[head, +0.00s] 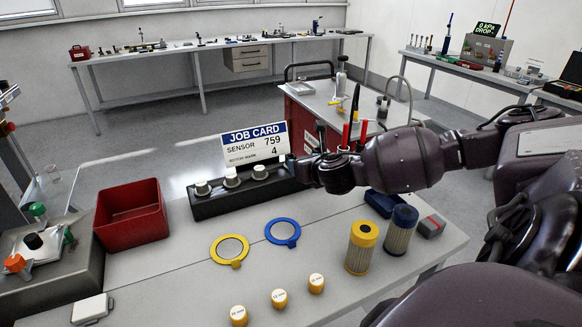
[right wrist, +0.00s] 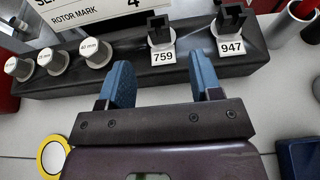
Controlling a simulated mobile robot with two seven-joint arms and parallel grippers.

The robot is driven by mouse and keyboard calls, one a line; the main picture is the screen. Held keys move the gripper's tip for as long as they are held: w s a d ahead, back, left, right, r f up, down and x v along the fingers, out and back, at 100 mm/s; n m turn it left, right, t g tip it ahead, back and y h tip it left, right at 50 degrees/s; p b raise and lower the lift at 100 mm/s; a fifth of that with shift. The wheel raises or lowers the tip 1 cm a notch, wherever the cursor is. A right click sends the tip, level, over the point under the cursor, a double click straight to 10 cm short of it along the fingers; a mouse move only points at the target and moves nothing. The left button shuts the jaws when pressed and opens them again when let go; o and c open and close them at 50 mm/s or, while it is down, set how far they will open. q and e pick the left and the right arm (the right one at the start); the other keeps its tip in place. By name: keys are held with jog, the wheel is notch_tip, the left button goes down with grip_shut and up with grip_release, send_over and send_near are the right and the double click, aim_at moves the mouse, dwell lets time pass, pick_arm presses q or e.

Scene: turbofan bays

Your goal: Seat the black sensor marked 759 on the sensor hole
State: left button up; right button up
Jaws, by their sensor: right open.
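The black sensor marked 759 (right wrist: 159,30) stands upright in a dark rack (right wrist: 130,73), its label on the rack front. A second black sensor marked 947 (right wrist: 232,20) stands to its right. My right gripper (right wrist: 159,62) is open and empty, its blue fingers either side of the 759 label in the picture; I see no contact with the sensor. In the head view my right gripper (head: 308,172) is at the right end of the rack (head: 225,207), and my arm hides the sensors there. My left gripper is not in view. I cannot make out the sensor hole.
A job card (head: 255,147) reading sensor 759, rotor mark 4 stands behind the rack, which also holds white-topped plugs (head: 231,177). A red bin (head: 131,214), yellow ring (head: 230,250), blue ring (head: 283,232), yellow-capped filter (head: 362,247) and blue-capped filter (head: 400,229) occupy the table.

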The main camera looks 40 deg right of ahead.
jog(key=shift+b+x, duration=0.3)
jog(key=shift+x, duration=3.1)
jog(key=shift+r, duration=0.15)
jog(key=c, duration=1)
jog(key=shift+r, duration=0.1)
